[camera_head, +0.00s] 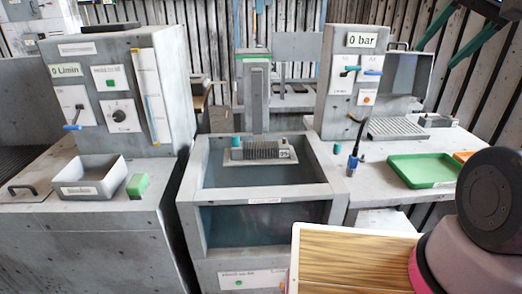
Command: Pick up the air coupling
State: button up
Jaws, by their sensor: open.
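A slim dark fitting with a blue lower end, which looks like the air coupling (353,160), stands near the left edge of the right-hand bench. A dark curved piece, perhaps a hose, rises from its top. A small teal cylinder (337,148) sits just to its left; I cannot tell for certain which of the two is the coupling. Only a rounded dark and pink part of my arm shows at the right edge. My gripper's fingers are out of view.
A green tray (422,172) lies on the right bench (372,196), below a panel marked "0 bar" (361,41). An open-topped tank (260,176) stands in the middle. A wood-topped surface (350,262) is in front. The left bench holds a grey bin (88,190) and a green-topped block (138,185).

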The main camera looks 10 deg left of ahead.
aim_at(353, 161)
jog(key=l+u, duration=0.35)
jog(key=u, duration=0.15)
jog(key=k+l+u, duration=0.15)
jog(key=l+u, duration=0.3)
jog(key=j, duration=0.1)
